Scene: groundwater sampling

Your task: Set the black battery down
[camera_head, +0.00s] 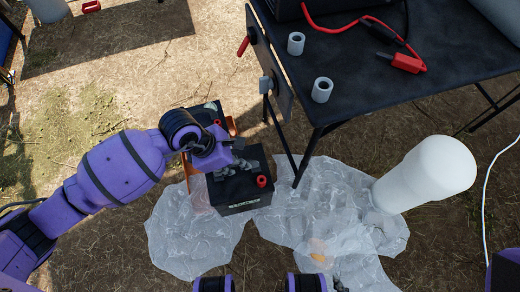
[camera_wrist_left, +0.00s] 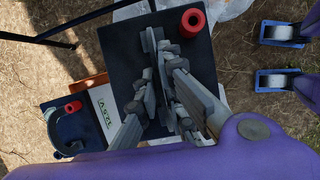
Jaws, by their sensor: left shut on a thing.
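The black battery (camera_head: 228,192) has a red terminal cap and a pale label on its front side. It is in the middle of the head view, over the edge of a clear plastic sheet. In the left wrist view the battery (camera_wrist_left: 205,62) lies right under the fingers. My left gripper (camera_head: 236,166) is shut on the grip piece at the middle of the battery's top; the fingers also show in the left wrist view (camera_wrist_left: 170,88). I cannot tell whether the battery touches the ground. My right gripper is not in view.
A second battery (camera_wrist_left: 70,129) with a red cap stands close by, beside an orange piece (camera_wrist_left: 97,82). A black table (camera_head: 400,95) holds grey cylinders and a red-handled cable. Crumpled plastic sheet (camera_head: 330,215) covers the ground.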

